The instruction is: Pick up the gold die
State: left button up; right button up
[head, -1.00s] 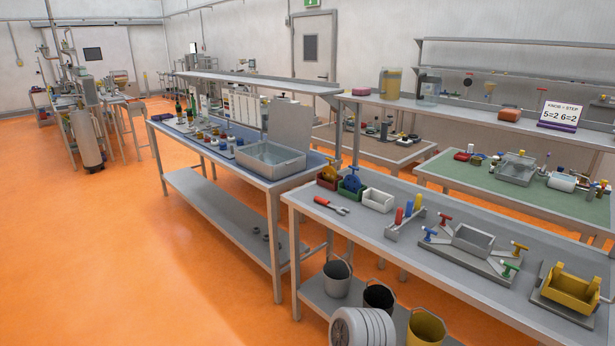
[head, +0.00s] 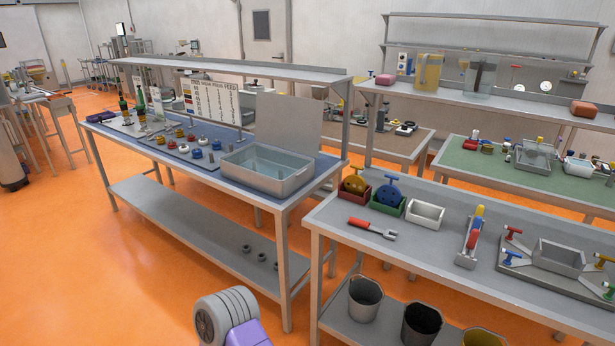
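A gold round die (head: 355,184) with a T-shaped handle sits in a small red bin (head: 352,197) on the near grey bench (head: 400,262), at the bench's left end. A blue round die (head: 388,197) with a blue handle sits beside it in a green bin (head: 386,209). The lower parts of both dies are hidden by the bin walls. Neither of my grippers is in view. A grey, ribbed and purple part, probably of my own arm, shows at the bottom edge.
An empty white bin (head: 425,215) stands right of the green one. A red-handled tool (head: 372,228) lies in front of the bins. A colored-handle rack (head: 470,237) stands further right. Buckets (head: 364,298) are on the lower shelf. Orange floor (head: 130,290) is clear at left.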

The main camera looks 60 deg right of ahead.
aim_at(355, 184)
jog(key=z, duration=0.4)
jog(key=i, duration=1.55)
jog(key=z, duration=1.05)
